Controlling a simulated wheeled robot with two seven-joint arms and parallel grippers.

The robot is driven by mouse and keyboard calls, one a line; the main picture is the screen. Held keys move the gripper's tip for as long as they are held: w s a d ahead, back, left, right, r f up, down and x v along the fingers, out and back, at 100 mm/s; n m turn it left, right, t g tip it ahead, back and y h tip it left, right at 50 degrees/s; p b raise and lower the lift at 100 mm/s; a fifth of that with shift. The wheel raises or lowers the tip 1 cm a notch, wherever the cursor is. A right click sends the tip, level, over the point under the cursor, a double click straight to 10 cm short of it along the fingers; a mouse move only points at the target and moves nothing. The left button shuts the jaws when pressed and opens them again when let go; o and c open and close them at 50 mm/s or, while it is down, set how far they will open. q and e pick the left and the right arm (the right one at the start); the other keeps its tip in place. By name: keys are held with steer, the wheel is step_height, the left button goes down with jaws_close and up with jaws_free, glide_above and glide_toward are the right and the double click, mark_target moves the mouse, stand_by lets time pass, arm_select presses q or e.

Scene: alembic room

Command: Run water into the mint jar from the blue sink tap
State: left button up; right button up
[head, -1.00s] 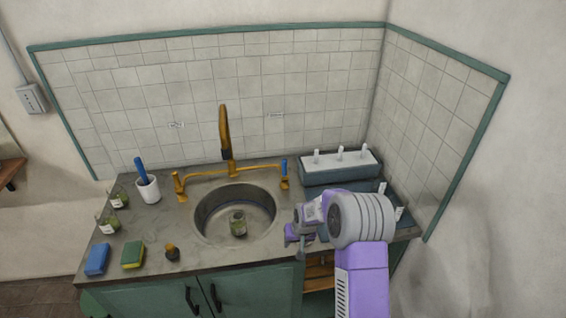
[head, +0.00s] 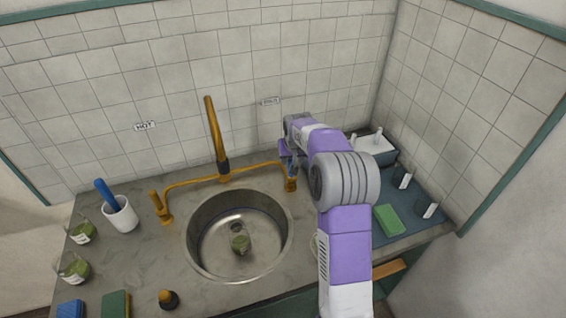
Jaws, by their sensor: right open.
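A small glass jar with green contents (head: 239,244), which looks like the mint jar, stands in the round metal sink (head: 207,255), near the drain. The brass tap spout (head: 213,130) rises behind the sink. The blue tap handle (head: 291,165) is on the right-hand brass post, partly hidden by my right gripper. My right gripper (head: 287,153) is open at the blue handle; whether it touches the handle I cannot tell. No water stream shows. My left gripper is not in view.
The other brass tap post (head: 160,207) is at left, under a HOT label (head: 145,126). A white cup (head: 120,214) with a blue brush, two more green jars (head: 75,268) and sponges stand left. A blue-grey tray (head: 405,218) with a green block lies right.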

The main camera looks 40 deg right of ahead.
steer(key=x, duration=0.6)
steer(key=shift+f+b, duration=0.3)
steer(key=shift+f, duration=0.1)
jaws_close()
steer(key=shift+a, duration=0.1)
